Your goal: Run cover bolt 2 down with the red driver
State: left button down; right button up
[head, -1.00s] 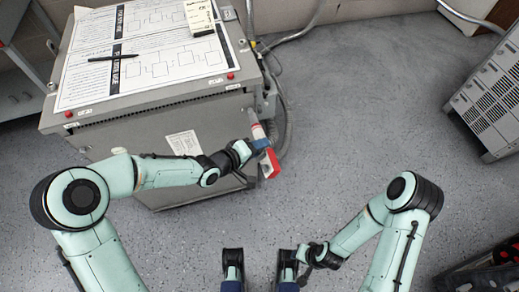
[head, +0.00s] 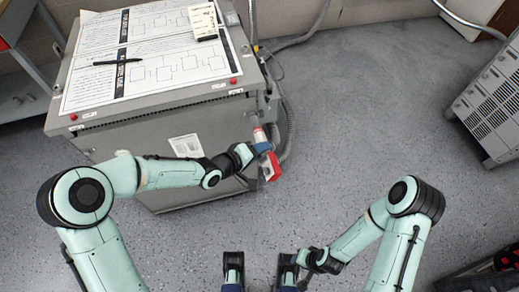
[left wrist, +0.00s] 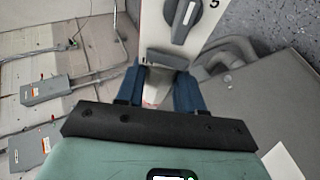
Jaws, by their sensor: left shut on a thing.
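My left gripper (head: 262,149) is shut on the red driver (head: 271,168), a red and whitish tool held beside the right front edge of the grey transformer cabinet (head: 150,135). In the left wrist view, the blue fingers (left wrist: 160,92) close around a pale part with a little red; most of the tool is hidden. Two red bolt heads show at the cabinet's front top corners, one left (head: 73,117) and one right (head: 233,81). The driver is below the right one and apart from it. My right gripper (head: 303,257) is low in the head view; its fingers are unclear.
Printed sheets (head: 150,62), a black pen (head: 118,62) and a pale block (head: 203,20) lie on the cabinet top. Grey conduit (head: 285,110) runs along its right side. A vented grey cabinet (head: 490,105) stands at right. The floor between is clear.

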pick_arm(q)
jog(key=shift+w+a+r+p, duration=0.15)
jog(key=shift+w+a+p, duration=0.05)
jog(key=shift+w+p, duration=0.55)
dwell(0.8)
jog(key=shift+w+a+p, duration=0.25)
jog(key=shift+w+p, duration=0.5)
jog(key=shift+p, duration=0.55)
dwell(3.8)
jog(key=shift+s, duration=0.1)
dwell(0.3)
jog(key=shift+s+d+b, duration=0.25)
jog(key=shift+s, duration=0.45)
jog(key=shift+s+d+b, duration=0.2)
jog(key=shift+s+d, duration=0.05)
jog(key=shift+s, duration=0.45)
jog(key=shift+s+d+b, duration=0.25)
jog(key=shift+s, duration=0.45)
